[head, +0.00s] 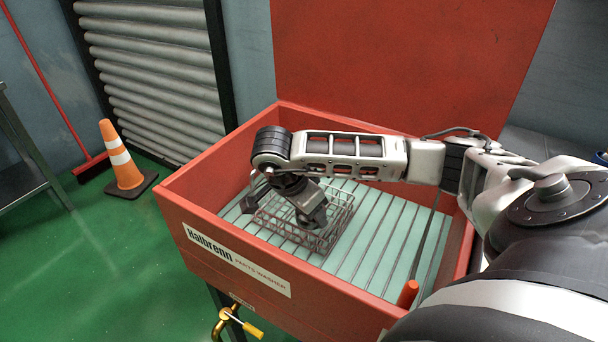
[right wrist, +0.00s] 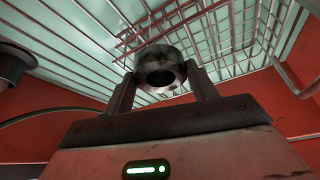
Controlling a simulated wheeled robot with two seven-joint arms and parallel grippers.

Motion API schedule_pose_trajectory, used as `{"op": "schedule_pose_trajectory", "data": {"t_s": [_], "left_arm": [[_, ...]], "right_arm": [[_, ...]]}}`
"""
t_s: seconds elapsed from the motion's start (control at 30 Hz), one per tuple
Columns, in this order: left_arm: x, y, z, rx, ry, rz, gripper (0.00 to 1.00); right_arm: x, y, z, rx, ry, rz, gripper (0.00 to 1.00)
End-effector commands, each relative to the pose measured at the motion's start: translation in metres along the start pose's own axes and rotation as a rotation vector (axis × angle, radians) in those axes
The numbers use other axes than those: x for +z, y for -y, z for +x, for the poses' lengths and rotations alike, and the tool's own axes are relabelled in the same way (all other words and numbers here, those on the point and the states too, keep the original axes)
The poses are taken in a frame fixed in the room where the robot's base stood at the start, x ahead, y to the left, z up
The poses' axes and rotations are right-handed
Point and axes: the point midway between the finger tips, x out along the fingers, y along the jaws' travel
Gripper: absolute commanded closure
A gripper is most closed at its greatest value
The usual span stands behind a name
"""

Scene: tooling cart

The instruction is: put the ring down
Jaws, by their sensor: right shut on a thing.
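A metal ring (right wrist: 160,70) with a dark bore sits between the two fingers of my right gripper (right wrist: 162,88), which is shut on it, in the right wrist view. In the head view my right arm reaches in from the right over the red parts washer, and the gripper (head: 312,218) points down into a wire basket (head: 340,222). The basket's wires (right wrist: 210,30) show beyond the ring in the right wrist view. I cannot tell whether the ring touches them. My left gripper is not in view.
The red washer tub (head: 180,205) has raised walls and a slatted pale green floor (head: 395,240). Its red lid (head: 400,60) stands open behind. The floor is clear right of the basket. A dark nozzle-like part (right wrist: 12,65) is at the left of the wrist view. An orange cone (head: 122,165) stands outside.

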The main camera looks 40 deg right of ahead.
Motion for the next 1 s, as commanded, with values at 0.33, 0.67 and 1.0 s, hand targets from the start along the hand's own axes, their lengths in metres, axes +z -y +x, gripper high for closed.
{"op": "schedule_pose_trajectory", "data": {"t_s": [0.33,0.67,1.0], "left_arm": [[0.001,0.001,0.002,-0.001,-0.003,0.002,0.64],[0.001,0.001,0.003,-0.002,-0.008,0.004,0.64],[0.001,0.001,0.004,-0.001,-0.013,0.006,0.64]], "right_arm": [[0.002,0.021,0.028,-0.002,0.000,0.000,0.76],[0.013,0.023,0.057,-0.005,-0.001,0.001,0.76],[0.015,0.022,0.060,-0.003,0.000,-0.001,0.34]]}}
